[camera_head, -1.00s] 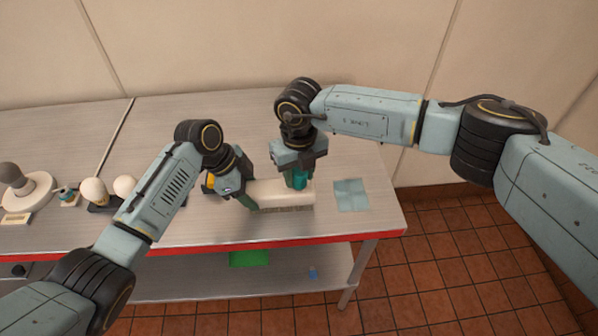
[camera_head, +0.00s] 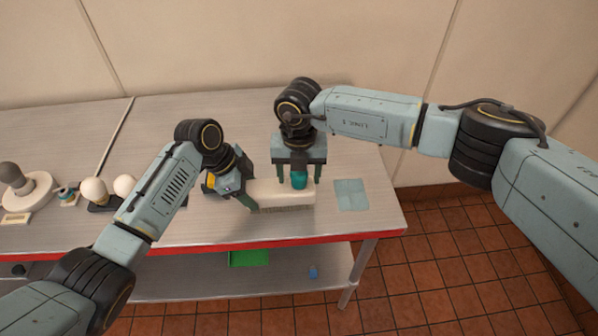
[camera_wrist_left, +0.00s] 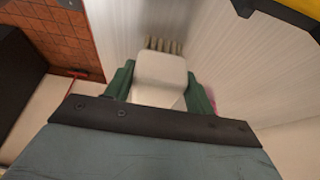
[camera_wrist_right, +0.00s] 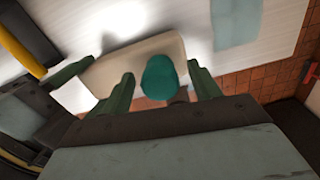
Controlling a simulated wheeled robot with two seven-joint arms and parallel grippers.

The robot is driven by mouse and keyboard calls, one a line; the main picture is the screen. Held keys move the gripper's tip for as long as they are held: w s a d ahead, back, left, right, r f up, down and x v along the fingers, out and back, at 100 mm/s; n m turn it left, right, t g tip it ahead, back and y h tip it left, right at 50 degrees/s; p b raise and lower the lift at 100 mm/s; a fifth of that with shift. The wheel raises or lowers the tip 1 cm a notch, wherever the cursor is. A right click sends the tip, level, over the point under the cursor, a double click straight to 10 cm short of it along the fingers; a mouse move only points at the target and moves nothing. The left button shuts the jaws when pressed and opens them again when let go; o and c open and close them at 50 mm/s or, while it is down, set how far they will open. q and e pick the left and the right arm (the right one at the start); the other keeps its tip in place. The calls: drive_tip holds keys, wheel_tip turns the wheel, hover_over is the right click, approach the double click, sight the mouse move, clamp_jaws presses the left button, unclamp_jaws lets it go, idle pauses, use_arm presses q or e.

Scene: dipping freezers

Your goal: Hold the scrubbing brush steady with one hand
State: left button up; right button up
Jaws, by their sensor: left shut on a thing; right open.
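The scrubbing brush (camera_head: 268,195) is a long cream block lying on the metal table, with pale bristles underneath and a teal knob (camera_head: 299,180) on top near its right end. My left gripper (camera_head: 250,196) is shut on the brush's left end. The left wrist view shows the brush end (camera_wrist_left: 160,78) between the green fingers. My right gripper (camera_head: 299,176) points down over the knob, open, with one finger on each side. In the right wrist view the knob (camera_wrist_right: 160,78) stands between the fingers with visible gaps.
A light blue cloth (camera_head: 351,194) lies flat right of the brush. At the left are egg-shaped white items (camera_head: 93,190) and a grey bulb on a white base (camera_head: 38,190). A green item (camera_head: 249,258) lies on the lower shelf. The table's red front edge (camera_head: 340,238) is close.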

drive_tip(key=shift+r, duration=0.1)
wheel_tip(320, 180, up, 12)
idle(0.4)
idle(0.4)
use_arm(q)
drive_tip(key=o, duration=1.5)
drive_tip(key=shift+c, duration=0.2)
drive_tip(key=v, duration=1.2)
use_arm(e)
drive_tip(key=shift+s, duration=0.1)
